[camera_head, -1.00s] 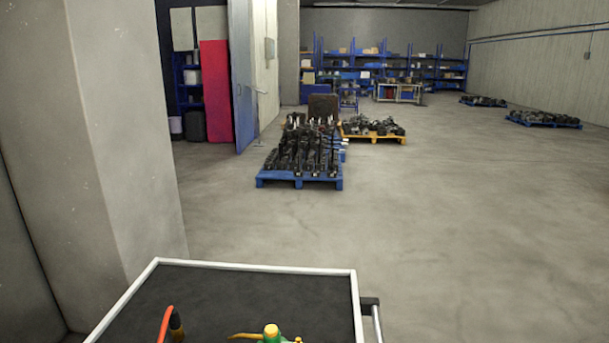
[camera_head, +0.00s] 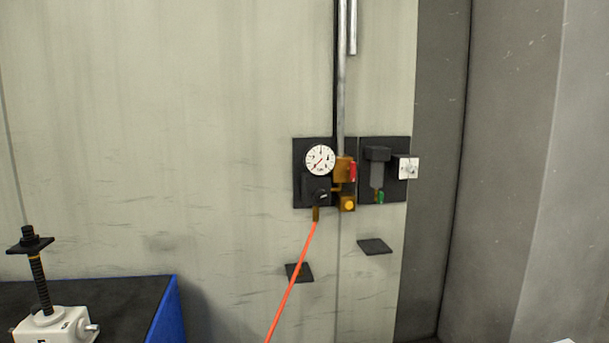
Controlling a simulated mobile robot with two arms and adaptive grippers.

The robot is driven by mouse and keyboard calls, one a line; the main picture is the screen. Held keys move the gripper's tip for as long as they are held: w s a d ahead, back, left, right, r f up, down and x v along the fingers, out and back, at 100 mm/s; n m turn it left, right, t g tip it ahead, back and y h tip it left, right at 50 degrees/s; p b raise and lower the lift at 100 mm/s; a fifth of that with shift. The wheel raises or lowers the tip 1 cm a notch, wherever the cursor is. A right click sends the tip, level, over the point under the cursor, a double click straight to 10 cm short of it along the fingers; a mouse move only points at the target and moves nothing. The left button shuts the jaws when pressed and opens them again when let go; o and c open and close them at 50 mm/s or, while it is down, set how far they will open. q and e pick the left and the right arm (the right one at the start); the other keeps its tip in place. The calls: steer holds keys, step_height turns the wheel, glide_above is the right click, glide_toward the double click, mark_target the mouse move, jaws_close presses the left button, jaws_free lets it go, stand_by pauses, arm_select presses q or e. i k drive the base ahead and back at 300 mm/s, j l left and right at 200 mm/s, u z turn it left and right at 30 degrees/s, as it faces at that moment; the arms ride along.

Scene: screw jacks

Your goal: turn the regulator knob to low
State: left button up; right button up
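The regulator (camera_head: 314,185) is a black body on a dark plate on the pale wall, near the middle of the view. A round white gauge (camera_head: 320,160) sits on top of it. A dark round knob (camera_head: 321,196) with a small pale mark shows on its front; the setting is too small to read. An orange hose (camera_head: 291,284) runs down from a brass fitting under the regulator. Neither of my grippers is in view.
Right of the regulator are a brass valve with a red handle (camera_head: 352,172), a filter unit (camera_head: 377,172) and a white box (camera_head: 408,168). A blue-sided bench (camera_head: 168,318) with a screw jack (camera_head: 45,300) stands at lower left. A wall corner is at right.

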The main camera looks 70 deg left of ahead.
mark_target(320, 195)
steer(key=u, duration=2.05)
